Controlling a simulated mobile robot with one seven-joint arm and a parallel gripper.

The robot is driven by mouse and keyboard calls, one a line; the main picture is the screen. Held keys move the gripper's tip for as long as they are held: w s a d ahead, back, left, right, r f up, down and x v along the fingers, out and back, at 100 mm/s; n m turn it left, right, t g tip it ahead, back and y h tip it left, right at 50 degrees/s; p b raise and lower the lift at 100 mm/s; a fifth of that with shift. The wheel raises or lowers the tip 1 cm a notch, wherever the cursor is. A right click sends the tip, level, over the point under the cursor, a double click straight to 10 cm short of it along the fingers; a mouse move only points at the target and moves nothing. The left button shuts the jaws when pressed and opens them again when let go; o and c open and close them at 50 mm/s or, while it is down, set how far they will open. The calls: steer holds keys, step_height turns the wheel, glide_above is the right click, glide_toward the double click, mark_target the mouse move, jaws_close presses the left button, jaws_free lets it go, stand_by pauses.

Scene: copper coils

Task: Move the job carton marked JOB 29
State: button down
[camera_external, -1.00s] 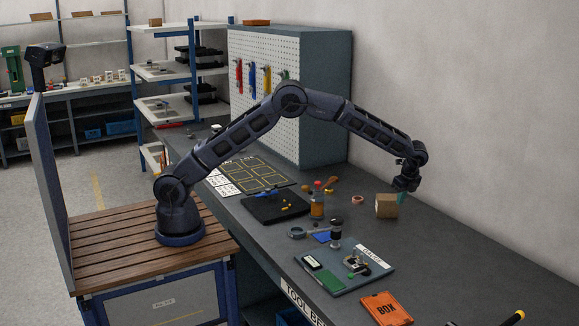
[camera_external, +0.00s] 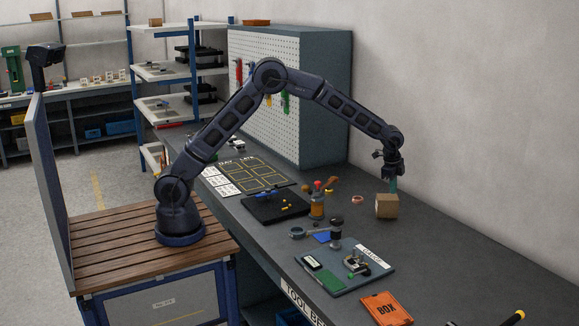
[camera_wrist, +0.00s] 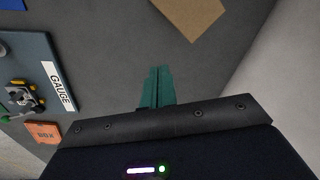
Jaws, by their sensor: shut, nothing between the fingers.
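A small brown carton (camera_external: 386,207) stands on the grey bench near the wall. No marking on it is readable. In the wrist view a brown carton top (camera_wrist: 190,14) is cut by the top edge. My gripper (camera_external: 392,185) is above and just behind the carton in the external view, its green fingers pointing down. In the wrist view my gripper (camera_wrist: 160,72) shows its two green fingers together with nothing between them. The fingers are apart from the carton in the wrist view; the lower finger tips are partly hidden by the carton in the external view.
A GAUGE board (camera_external: 345,268) with small parts lies nearer the front, with an orange BOX piece (camera_external: 386,308) beside it. The bench right of the carton is clear.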

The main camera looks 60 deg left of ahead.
steer(key=s+a+r+n+t+h, duration=0.15)
steer(key=s+a+n+t, duration=0.35)
steer(key=a+n, duration=0.5)
glide_toward(394, 196)
steer(key=shift+m+h, duration=0.3)
steer(key=shift+h, duration=0.05)
steer(key=x, duration=0.6)
steer(key=shift+w, duration=0.55)
steer(key=shift+a+f, duration=0.1)
steer(key=shift+f, duration=0.3)
steer(key=shift+s+f, duration=0.1)
steer(key=shift+s, duration=0.05)
